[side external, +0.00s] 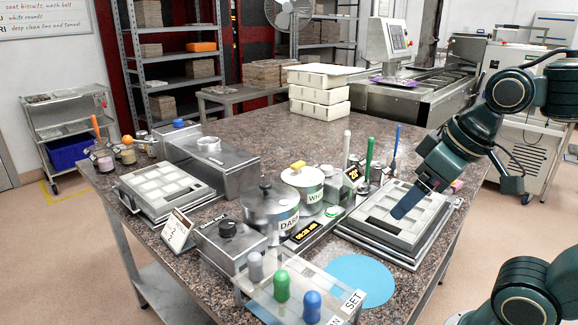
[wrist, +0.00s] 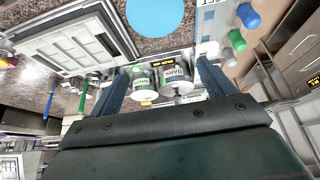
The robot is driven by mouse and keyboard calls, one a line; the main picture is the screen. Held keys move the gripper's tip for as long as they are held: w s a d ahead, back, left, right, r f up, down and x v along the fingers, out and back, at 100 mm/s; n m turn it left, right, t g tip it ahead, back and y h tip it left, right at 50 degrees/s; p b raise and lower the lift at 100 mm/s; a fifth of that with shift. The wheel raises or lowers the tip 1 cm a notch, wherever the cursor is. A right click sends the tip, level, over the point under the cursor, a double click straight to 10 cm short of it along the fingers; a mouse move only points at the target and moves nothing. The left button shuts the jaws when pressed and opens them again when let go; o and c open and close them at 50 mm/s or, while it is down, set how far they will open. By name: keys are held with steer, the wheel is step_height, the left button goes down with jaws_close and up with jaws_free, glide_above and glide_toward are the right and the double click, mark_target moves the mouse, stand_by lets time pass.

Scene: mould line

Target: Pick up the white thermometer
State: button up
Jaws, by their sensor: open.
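The white thermometer (side external: 346,146) appears as a slim white upright stick in the side view, standing behind the pots beside a green one (side external: 369,152) and a blue one (side external: 395,143). Its lower end is hidden. My gripper (side external: 404,206) is over the right mould tray (side external: 350,231), in front and to the right of the thermometer and apart from it. In the wrist view my gripper (wrist: 162,82) is open with nothing between its fingers. There the green stick (wrist: 82,98) and blue stick (wrist: 48,104) show at left; I cannot make out the white one.
Two lidded pots, one labelled DARK (side external: 271,212) and one labelled WHITE (side external: 304,186), stand left of the tray. A blue round mat (side external: 358,280) lies in front. A rack with green, blue and grey-handled stamps (side external: 282,287) is at the front edge.

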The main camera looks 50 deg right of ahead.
steer(key=w+d+r+g, duration=0.2)
steer(key=w+d+r, duration=0.2)
steer(key=w, duration=0.4)
steer(key=g, duration=0.3)
glide_above(354, 174)
step_height(354, 174, down, 4)
steer(key=shift+w+d+f, duration=0.1)
steer(key=shift+w+f, duration=0.05)
steer(key=shift+w, duration=0.05)
steer(key=shift+f, duration=0.1)
steer(key=shift+s+f, duration=0.15)
steer(key=shift+f, duration=6.7)
steer(key=c, duration=1.1)
